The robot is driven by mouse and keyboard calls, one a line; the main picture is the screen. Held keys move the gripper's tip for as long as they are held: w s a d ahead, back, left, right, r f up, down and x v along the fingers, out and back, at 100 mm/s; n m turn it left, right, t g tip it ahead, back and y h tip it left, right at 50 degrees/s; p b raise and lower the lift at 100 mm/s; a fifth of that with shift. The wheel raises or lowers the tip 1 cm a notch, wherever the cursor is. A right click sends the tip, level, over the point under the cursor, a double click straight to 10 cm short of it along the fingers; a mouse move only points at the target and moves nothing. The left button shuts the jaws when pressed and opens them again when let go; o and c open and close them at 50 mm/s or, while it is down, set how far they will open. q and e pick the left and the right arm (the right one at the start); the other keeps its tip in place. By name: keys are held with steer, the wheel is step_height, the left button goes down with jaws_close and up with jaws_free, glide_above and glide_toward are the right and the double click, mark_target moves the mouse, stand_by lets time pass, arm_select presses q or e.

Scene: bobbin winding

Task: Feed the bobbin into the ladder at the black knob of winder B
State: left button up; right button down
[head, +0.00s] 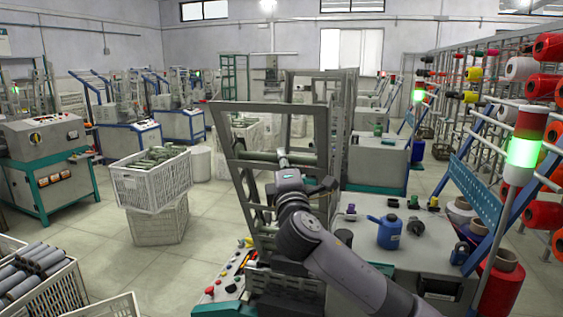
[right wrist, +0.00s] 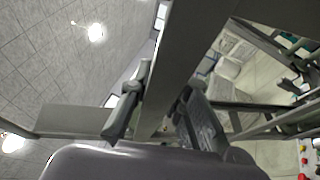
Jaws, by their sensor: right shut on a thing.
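A dull green tube, seemingly the bobbin (head: 304,160), lies level across the grey ladder frame (head: 228,150) of the nearest winder. My right gripper (head: 305,183) is at this frame, just below and in front of the tube. In the right wrist view its two dark fingers (right wrist: 165,108) stand apart, with a grey beam (right wrist: 180,60) crossing the view between them. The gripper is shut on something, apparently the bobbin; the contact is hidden. Small dark knobs (head: 414,203) sit on the winder's top; which winder is B cannot be read. My left gripper is not in view.
A blue can (head: 388,231) stands on the winder top, right of my arm. A lit signal lamp (head: 523,150) and thread rack are at the right. A white crate of green bobbins (head: 150,185) stands left; grey tubes (head: 30,265) fill another crate.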

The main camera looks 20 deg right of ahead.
stand_by(0.3)
steer(key=c, duration=1.4)
jaws_free()
steer(key=shift+c, duration=0.2)
steer(key=shift+o, duration=0.4)
steer(key=shift+o, duration=1.2)
steer(key=s+a+r+p, duration=0.2)
steer(key=s+p, duration=0.2)
steer(key=s, duration=0.4)
steer(key=shift+s+a+r, duration=0.2)
steer(key=shift+r, duration=0.2)
